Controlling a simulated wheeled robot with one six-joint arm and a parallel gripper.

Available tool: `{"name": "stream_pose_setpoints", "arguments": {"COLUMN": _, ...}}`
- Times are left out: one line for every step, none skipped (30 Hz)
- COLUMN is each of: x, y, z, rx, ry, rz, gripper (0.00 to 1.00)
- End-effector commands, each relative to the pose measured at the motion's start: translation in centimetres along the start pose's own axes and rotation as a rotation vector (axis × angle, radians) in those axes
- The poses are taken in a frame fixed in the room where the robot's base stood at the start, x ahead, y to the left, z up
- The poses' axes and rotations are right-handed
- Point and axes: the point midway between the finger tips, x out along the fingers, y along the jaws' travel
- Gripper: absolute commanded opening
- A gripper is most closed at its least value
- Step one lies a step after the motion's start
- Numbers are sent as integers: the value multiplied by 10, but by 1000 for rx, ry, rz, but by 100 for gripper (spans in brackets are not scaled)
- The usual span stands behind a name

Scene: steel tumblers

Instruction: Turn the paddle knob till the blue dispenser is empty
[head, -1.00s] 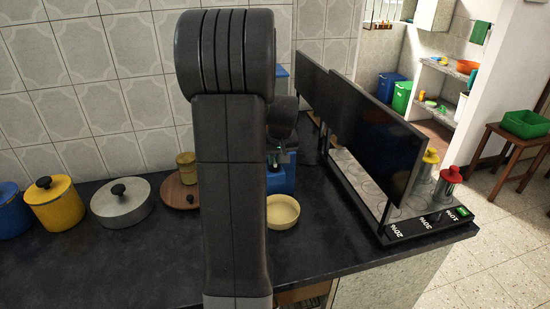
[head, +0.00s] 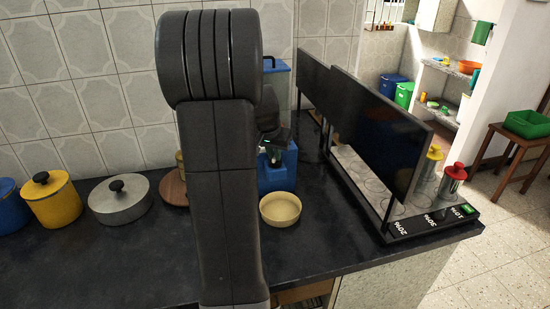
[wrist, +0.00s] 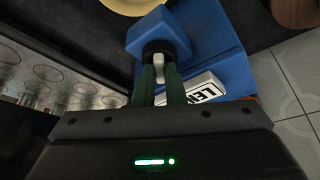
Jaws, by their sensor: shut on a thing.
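The blue dispenser (head: 283,175) stands on the dark counter, partly hidden behind my arm in the head view. The wrist view shows its blue body (wrist: 212,35) and a white label with dark letters. My gripper (wrist: 159,75) is shut on the pale paddle knob (wrist: 158,62), which sticks out of a dark round collar on the dispenser. In the head view my gripper (head: 273,156) is at the dispenser's front. A cream bowl (head: 280,209) sits on the counter in front of the dispenser. The level inside the dispenser cannot be seen.
Dark upright panels (head: 375,130) stand close on the right, with steel tumblers (wrist: 60,80) beside them in the wrist view. A grey lidded pot (head: 120,202) and a yellow canister (head: 52,200) stand left. The counter's front is clear.

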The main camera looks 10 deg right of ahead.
Motion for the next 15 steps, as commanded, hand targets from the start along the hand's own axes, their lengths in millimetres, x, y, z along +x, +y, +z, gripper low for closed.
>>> {"name": "stream_pose_setpoints", "arguments": {"x": 3, "y": -2, "z": 1, "rx": 39, "ry": 2, "rz": 16, "gripper": 0}}
{"name": "stream_pose_setpoints", "arguments": {"x": 3, "y": -2, "z": 1, "rx": 65, "ry": 3, "rz": 27, "gripper": 0}}
{"name": "stream_pose_setpoints", "arguments": {"x": 3, "y": -2, "z": 1, "rx": 101, "ry": 2, "rz": 42, "gripper": 0}}
{"name": "stream_pose_setpoints", "arguments": {"x": 3, "y": -2, "z": 1, "rx": 127, "ry": 3, "rz": 52, "gripper": 0}}
{"name": "stream_pose_setpoints", "arguments": {"x": 3, "y": -3, "z": 1, "rx": 154, "ry": 2, "rz": 63, "gripper": 0}}
{"name": "stream_pose_setpoints", "arguments": {"x": 3, "y": -4, "z": 0, "rx": 189, "ry": 3, "rz": 77, "gripper": 0}}
{"name": "stream_pose_setpoints", "arguments": {"x": 3, "y": -4, "z": 0, "rx": 215, "ry": 2, "rz": 89, "gripper": 0}}
{"name": "stream_pose_setpoints", "arguments": {"x": 3, "y": -4, "z": 0, "rx": 242, "ry": 2, "rz": 99, "gripper": 0}}
{"name": "stream_pose_setpoints", "arguments": {"x": 3, "y": -4, "z": 0, "rx": 277, "ry": 1, "rz": 115, "gripper": 0}}
{"name": "stream_pose_setpoints", "arguments": {"x": 3, "y": -5, "z": 0, "rx": 303, "ry": 2, "rz": 125, "gripper": 0}}
{"name": "stream_pose_setpoints", "arguments": {"x": 3, "y": -5, "z": 0, "rx": 330, "ry": 1, "rz": 137, "gripper": 0}}
{"name": "stream_pose_setpoints", "arguments": {"x": 3, "y": -5, "z": 0, "rx": 366, "ry": 1, "rz": 151, "gripper": 0}}
{"name": "stream_pose_setpoints", "arguments": {"x": 3, "y": -6, "z": 0, "rx": 392, "ry": 1, "rz": 162, "gripper": 0}}
{"name": "stream_pose_setpoints", "arguments": {"x": 2, "y": -6, "z": -1, "rx": 418, "ry": 2, "rz": 173, "gripper": 0}}
{"name": "stream_pose_setpoints", "arguments": {"x": 2, "y": -6, "z": -1, "rx": 454, "ry": 1, "rz": 187, "gripper": 0}}
